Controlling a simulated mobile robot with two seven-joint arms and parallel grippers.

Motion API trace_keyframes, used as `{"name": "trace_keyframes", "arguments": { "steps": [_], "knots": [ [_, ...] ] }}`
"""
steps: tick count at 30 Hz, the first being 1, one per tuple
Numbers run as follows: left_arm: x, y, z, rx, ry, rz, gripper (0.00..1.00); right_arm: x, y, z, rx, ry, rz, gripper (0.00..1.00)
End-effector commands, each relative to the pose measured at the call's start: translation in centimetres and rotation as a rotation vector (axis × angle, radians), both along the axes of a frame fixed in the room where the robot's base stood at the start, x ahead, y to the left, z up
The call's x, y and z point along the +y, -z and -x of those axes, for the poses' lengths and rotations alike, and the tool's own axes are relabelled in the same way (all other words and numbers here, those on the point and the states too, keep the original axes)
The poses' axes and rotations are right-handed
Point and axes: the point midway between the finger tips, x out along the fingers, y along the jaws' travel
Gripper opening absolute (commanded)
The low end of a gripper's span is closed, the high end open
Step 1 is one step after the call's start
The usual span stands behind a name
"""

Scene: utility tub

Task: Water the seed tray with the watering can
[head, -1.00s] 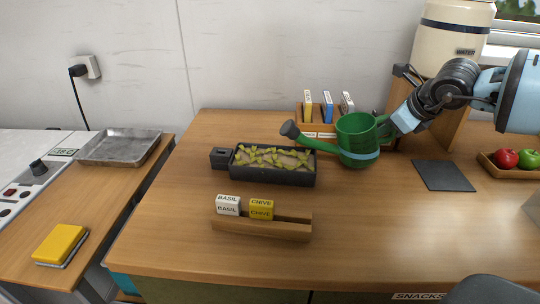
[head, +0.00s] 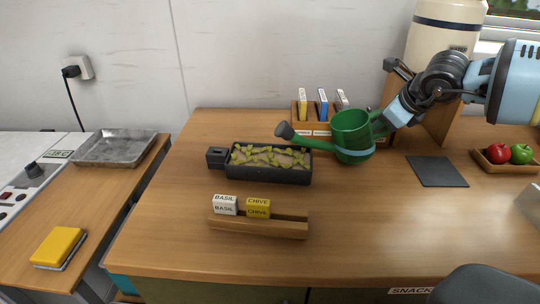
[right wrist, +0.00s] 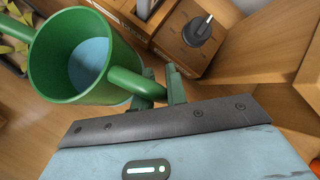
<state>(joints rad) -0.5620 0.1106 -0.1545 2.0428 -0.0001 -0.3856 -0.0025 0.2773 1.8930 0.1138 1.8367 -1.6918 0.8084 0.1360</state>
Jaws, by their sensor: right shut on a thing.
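The green watering can (head: 352,137) is held just right of the seed tray, and its dark rose (head: 284,130) is over the tray's back right edge. My right gripper (head: 388,119) is shut on the can's handle. In the right wrist view the can (right wrist: 84,60) looks upright with blue water (right wrist: 90,62) inside, and the jaws (right wrist: 162,88) close around the handle. No water shows coming from the rose. The dark seed tray (head: 270,175) holds pale soil and yellow-green seedlings (head: 268,155). My left gripper is not in view.
A wooden holder with basil (head: 225,205) and chive (head: 258,208) labels stands in front of the tray. A seed packet rack (head: 322,125) is behind the can. A dark mat (head: 437,171) and a fruit tray (head: 508,165) lie to the right. The front middle of the table is clear.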

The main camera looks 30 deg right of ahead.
Motion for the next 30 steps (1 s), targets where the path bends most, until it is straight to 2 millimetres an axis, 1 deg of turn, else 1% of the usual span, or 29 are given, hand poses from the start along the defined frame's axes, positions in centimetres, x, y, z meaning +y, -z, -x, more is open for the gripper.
{"name": "trace_keyframes", "arguments": {
  "steps": [4,10,18,30],
  "knots": [
    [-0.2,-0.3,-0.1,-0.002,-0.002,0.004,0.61,0.0,-0.6,0.0,-0.002,-0.001,0.01,0.0],
    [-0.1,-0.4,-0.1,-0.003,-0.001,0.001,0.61,0.1,-0.7,0.1,0.004,-0.001,0.02,0.0],
    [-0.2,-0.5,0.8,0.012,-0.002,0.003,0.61,0.1,-1.2,0.2,0.008,-0.001,0.037,0.0],
    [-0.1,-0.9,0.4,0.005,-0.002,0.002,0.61,0.1,-1.7,0.4,0.018,-0.001,0.058,0.0]
  ]
}}
